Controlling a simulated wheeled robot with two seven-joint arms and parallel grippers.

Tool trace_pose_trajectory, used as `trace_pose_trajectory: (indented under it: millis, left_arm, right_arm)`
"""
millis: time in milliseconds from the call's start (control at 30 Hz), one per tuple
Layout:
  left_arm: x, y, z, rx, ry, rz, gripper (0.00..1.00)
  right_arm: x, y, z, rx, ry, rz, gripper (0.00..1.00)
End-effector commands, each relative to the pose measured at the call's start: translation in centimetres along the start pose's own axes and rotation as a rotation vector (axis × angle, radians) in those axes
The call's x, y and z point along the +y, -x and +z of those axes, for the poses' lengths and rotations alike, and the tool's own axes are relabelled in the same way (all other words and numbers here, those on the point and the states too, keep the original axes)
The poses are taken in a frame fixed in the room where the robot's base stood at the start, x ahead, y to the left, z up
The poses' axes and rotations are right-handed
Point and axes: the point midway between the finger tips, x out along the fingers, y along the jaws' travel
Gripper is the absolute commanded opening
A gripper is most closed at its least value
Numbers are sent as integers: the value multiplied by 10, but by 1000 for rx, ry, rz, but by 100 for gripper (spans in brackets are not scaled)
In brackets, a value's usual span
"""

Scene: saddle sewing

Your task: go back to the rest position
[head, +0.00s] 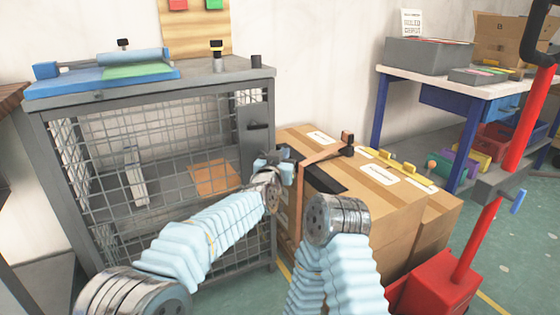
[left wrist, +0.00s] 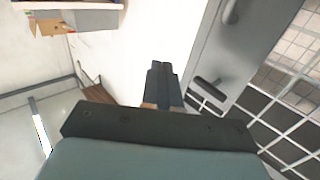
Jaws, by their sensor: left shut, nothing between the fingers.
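My left gripper (head: 284,154) is in front of the right edge of the grey wire-mesh cage (head: 256,150), near the cardboard boxes. In the left wrist view its dark fingers (left wrist: 163,75) are together with nothing held between them. The cage's grey door frame and handle (left wrist: 209,90) show just right of the fingers in that view. I cannot tell whether the fingers touch anything. My right arm reaches in from the bottom middle of the head view, in front of the boxes.
A blue-legged table (head: 440,83) with grey bins is at the back right. A red post on a red base (head: 440,290) stands at the right. Green floor shows beyond it.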

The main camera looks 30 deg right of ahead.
Motion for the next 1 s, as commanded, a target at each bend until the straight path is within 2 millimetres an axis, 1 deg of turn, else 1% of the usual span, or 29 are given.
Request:
trace_pose_trajectory:
  millis: [233,267,333,367,467,500,567,600,667,700,767,800,867,900,967,1000]
  left_arm:
    - [-3,1,1,-2,0,-1,0]
    - [-4,1,2,-6,1,-2,0]
    - [-14,2,13,-28,6,-12,0]
    - [-21,3,20,-43,11,-19,0]
    - [-58,12,63,-130,39,-58,0]
    - [-78,20,86,-177,56,-78,0]
    - [-107,36,125,-256,89,-112,0]
    - [-126,50,153,-311,113,-134,0]
    - [-151,76,192,-394,154,-167,0]
    - [-166,95,218,-448,184,-189,0]
    - [-186,128,254,-530,232,-221,0]
    - [-196,153,278,-586,267,-242,0]
    - [-208,193,311,-669,325,-273,0]
    - [-213,222,331,-724,367,-292,0]
    - [-216,267,358,-806,433,-321,0]
    - [-216,299,374,-860,481,-339,0]
  right_arm:
    - [0,-2,0,0,0,-1,43]
    - [0,-1,0,0,1,-1,43]
    - [-1,0,0,0,1,-1,43]
    - [-1,1,0,-1,1,-1,43]
    - [-4,6,0,-1,2,-2,43]
    - [-5,9,0,-2,2,-2,43]
    - [-7,13,1,-2,3,-3,43]
    - [-8,16,1,-3,4,-3,43]
    - [-10,20,1,-4,4,-4,43]
    - [-11,22,1,-4,5,-4,43]
    - [-13,26,2,-5,6,-5,43]
    - [-15,29,2,-6,6,-5,43]
    - [-17,33,2,-6,7,-6,43]
    - [-18,36,2,-7,8,-7,43]
    - [-20,40,3,-8,9,-7,43]
    - [-22,43,3,-9,10,-8,43]
